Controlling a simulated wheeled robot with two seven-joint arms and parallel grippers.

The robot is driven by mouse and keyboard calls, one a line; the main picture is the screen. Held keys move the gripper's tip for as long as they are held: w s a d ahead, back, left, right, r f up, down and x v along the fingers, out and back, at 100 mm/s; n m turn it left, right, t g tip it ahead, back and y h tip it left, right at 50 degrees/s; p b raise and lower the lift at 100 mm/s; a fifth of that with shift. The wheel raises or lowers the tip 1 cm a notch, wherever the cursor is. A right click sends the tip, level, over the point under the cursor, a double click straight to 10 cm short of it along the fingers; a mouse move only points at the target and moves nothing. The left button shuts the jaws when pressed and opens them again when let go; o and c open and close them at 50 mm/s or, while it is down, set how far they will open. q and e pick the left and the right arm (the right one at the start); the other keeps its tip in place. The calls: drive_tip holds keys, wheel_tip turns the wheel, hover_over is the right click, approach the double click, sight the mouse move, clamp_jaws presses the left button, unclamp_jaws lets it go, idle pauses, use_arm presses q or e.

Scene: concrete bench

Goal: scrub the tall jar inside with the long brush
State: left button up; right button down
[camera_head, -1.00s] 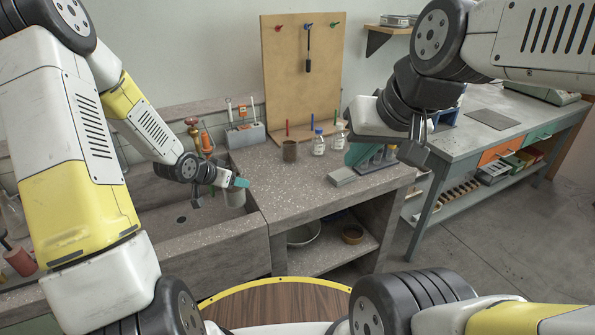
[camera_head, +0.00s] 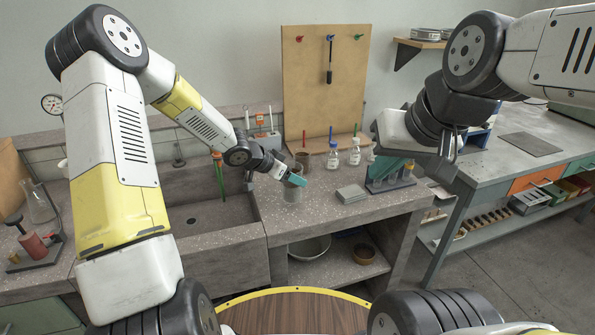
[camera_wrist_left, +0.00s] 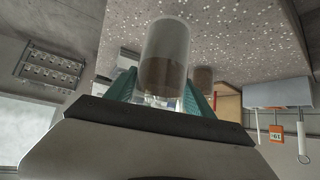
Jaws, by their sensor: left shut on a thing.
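A tall, clear greyish jar (camera_head: 293,193) is at the bench's left front part, beside the sink. My left gripper (camera_head: 294,178) is shut on it with teal fingers. In the left wrist view the jar (camera_wrist_left: 165,50) sits between the fingers, with brown showing through its lower part. I cannot tell whether its base touches the bench. A dark, thin-stemmed tool with a thick black end, seemingly the long brush (camera_head: 329,76), hangs from the pegboard's blue peg. My right gripper (camera_head: 386,164) is above the bench's right part, away from the jar and brush; its finger gap is unclear.
The pegboard (camera_head: 297,95) stands at the bench's back. Before it are a brown pot (camera_head: 303,158) and two bottles. A grey block (camera_head: 351,194) and a tube rack (camera_head: 390,183) stand at the right. The sink (camera_head: 205,215) lies left. The front bench top is fairly clear.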

sight(295, 168)
use_arm(q)
drive_tip(key=w, duration=0.1)
drive_tip(key=w+d, duration=0.2)
drive_tip(key=shift+w+f, duration=0.15)
drive_tip(key=shift+w, duration=0.25)
drive_tip(key=shift+a+f, duration=0.15)
drive_tip(key=shift+f, duration=1.6)
drive_tip(key=shift+f, duration=0.15)
drive_tip(key=o, duration=1.8)
drive_tip(key=shift+s, duration=0.1)
